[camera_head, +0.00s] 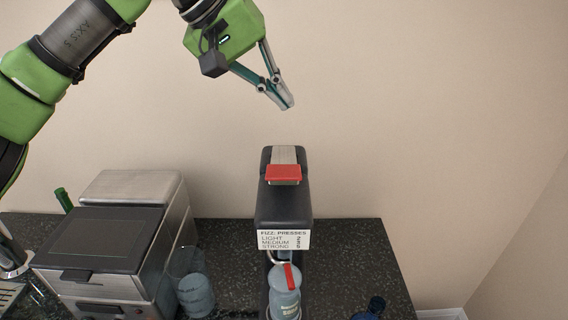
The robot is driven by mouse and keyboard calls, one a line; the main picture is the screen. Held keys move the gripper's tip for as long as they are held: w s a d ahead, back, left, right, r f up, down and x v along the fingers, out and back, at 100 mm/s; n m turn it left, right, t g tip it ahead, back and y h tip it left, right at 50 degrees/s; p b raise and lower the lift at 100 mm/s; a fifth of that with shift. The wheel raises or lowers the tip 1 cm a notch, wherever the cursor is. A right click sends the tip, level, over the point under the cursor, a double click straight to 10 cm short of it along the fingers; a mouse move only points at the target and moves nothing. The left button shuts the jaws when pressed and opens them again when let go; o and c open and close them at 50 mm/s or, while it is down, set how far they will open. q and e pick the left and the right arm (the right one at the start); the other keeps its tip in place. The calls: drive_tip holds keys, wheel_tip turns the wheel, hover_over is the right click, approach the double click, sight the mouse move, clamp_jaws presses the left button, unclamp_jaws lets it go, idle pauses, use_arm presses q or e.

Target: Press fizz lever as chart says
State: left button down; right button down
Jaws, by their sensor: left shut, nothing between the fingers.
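The black fizz machine (283,207) stands on the dark counter. Its lever, with a red pad (283,174) on a metal arm, is on top. A white chart (284,240) on its front reads FIZZ: PRESSES, LIGHT 2, MEDIUM 3, STRONG 5. A bottle (285,293) with a red strip sits under the machine's head; its lower part is cut off by the frame. My left gripper (288,103) is shut and empty, above the lever and apart from it. My right gripper is not in view.
A steel machine with a dark top (100,240) stands left on the counter (350,245). A clear container (195,290) is beside it. A green bottle neck (64,199) shows behind, and a dark blue bottle (371,307) is at the lower right. The wall behind is bare.

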sight(287, 158)
use_arm(q)
drive_tip(key=f+b, duration=0.2)
drive_tip(key=s+f+b, duration=0.1)
drive_tip(key=f+b, duration=0.3)
drive_tip(key=shift+s+f, duration=0.35)
drive_tip(key=shift+f, duration=0.05)
drive_tip(key=shift+s+f+b, duration=0.1)
drive_tip(key=shift+f+b, duration=0.15)
drive_tip(key=shift+b, duration=0.05)
drive_tip(key=shift+f, duration=0.1)
idle(0.7)
drive_tip(key=shift+s+f, duration=0.15)
drive_tip(key=shift+f, duration=0.15)
drive_tip(key=shift+s+f+b, duration=0.25)
drive_tip(key=shift+f+b, duration=0.75)
drive_tip(key=shift+b, duration=0.1)
idle(0.8)
drive_tip(key=shift+r, duration=0.2)
drive_tip(key=shift+w+r+p, duration=0.2)
drive_tip(key=shift+r+p, duration=0.45)
drive_tip(key=shift+p, duration=0.1)
drive_tip(key=shift+w+r+p, duration=0.15)
drive_tip(key=shift+r+p, duration=0.45)
drive_tip(key=shift+p, duration=0.1)
